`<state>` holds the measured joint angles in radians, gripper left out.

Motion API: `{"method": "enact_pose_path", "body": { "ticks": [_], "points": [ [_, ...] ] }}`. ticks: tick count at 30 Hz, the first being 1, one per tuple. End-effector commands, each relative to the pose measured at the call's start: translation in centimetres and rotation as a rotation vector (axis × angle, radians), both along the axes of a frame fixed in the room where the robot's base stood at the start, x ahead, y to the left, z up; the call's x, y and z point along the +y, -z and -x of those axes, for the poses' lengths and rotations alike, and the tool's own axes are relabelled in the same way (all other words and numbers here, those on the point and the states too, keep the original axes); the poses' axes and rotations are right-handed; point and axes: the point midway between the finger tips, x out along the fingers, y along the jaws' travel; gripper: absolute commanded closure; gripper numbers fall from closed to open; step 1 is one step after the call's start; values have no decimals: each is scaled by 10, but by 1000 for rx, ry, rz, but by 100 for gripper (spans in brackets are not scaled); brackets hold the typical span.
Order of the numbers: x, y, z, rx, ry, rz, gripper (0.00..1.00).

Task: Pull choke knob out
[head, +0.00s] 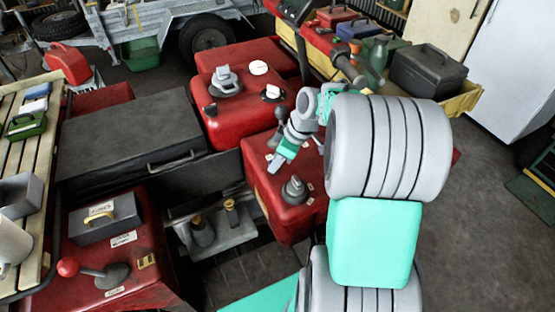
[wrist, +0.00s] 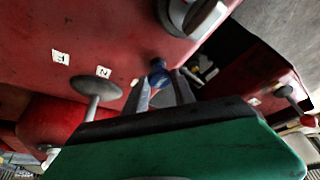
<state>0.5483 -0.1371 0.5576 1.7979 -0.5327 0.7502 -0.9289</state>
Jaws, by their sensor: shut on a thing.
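My gripper (wrist: 164,80) shows at the middle of the wrist view, its two grey fingers closed around a small blue knob (wrist: 158,66) on a red panel (wrist: 110,30). I take this to be the choke knob. How far it stands out from the panel I cannot tell. In the head view my gripper (head: 272,164) is low against the front red body section (head: 262,185); the blue knob is hidden there.
A grey mushroom-shaped knob (wrist: 97,86) stands left of my fingers, below small number labels. A large grey dial (wrist: 192,12) is above. In the head view, a grey knob (head: 295,188) is close by, and a red-ball lever (head: 70,267) is lower left.

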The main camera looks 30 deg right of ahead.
Motion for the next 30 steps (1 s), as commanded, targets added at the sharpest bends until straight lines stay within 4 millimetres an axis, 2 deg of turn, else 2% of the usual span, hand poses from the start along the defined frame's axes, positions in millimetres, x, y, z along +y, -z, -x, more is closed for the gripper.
{"method": "enact_pose_path", "body": {
  "ticks": [3, 9, 16, 17, 25, 30],
  "points": [
    [0, -4, 0, 0, 0, 0, 100],
    [0, -28, 0, -1, 1, 1, 100],
    [0, -28, -1, -3, -1, 1, 100],
    [0, -28, -1, -3, -1, 2, 68],
    [0, -27, 0, -2, -1, 0, 47],
    [0, -26, 0, 0, 0, 0, 47]
  ]
}}
